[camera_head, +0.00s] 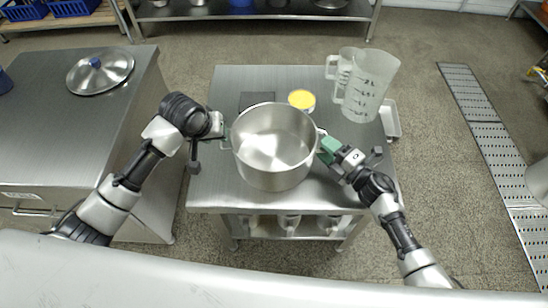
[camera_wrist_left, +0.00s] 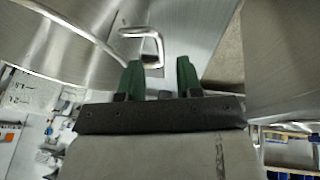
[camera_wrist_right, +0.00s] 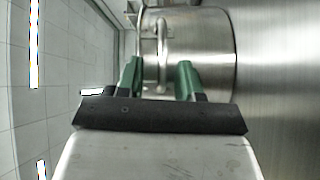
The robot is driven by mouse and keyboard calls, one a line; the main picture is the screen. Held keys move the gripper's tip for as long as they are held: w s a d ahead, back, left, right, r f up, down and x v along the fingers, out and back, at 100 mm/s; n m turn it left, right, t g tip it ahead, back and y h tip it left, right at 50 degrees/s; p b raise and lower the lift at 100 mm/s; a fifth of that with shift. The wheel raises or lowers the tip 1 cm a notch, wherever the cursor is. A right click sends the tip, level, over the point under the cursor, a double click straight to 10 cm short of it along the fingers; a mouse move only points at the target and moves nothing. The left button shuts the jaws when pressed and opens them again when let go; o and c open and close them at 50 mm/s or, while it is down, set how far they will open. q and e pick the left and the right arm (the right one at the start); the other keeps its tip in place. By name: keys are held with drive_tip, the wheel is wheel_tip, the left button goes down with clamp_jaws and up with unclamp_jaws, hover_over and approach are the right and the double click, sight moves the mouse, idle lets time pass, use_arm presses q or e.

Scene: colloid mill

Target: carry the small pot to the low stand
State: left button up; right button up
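A steel pot (camera_head: 273,165) with two side handles stands upright and empty on a steel table (camera_head: 215,190). My left gripper (camera_head: 225,130) is open at the pot's left side. In the left wrist view, the pot's loop handle (camera_wrist_left: 143,40) lies just ahead of its green fingers, nearer the left one. My right gripper (camera_head: 327,146) is open at the pot's right side. In the right wrist view, the other handle (camera_wrist_right: 162,52) shows between its spread fingers. I cannot tell which piece of furniture is the low stand.
Two clear measuring jugs (camera_head: 368,88), a yellow-topped tub (camera_head: 301,99) and a dark flat plate (camera_head: 257,100) stand behind the pot. A lid (camera_head: 100,72) lies on the left counter (camera_head: 50,135). A grated floor strip (camera_head: 485,135) runs at right, with open floor beside it.

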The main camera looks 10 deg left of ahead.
drive_tip(key=shift+s+d, duration=0.15)
drive_tip(key=v, duration=1.1)
drive_tip(key=shift+s+d, duration=0.2)
drive_tip(key=shift+d, duration=0.05)
use_arm(q)
drive_tip(key=v, duration=0.7)
drive_tip(key=shift+r, duration=0.1)
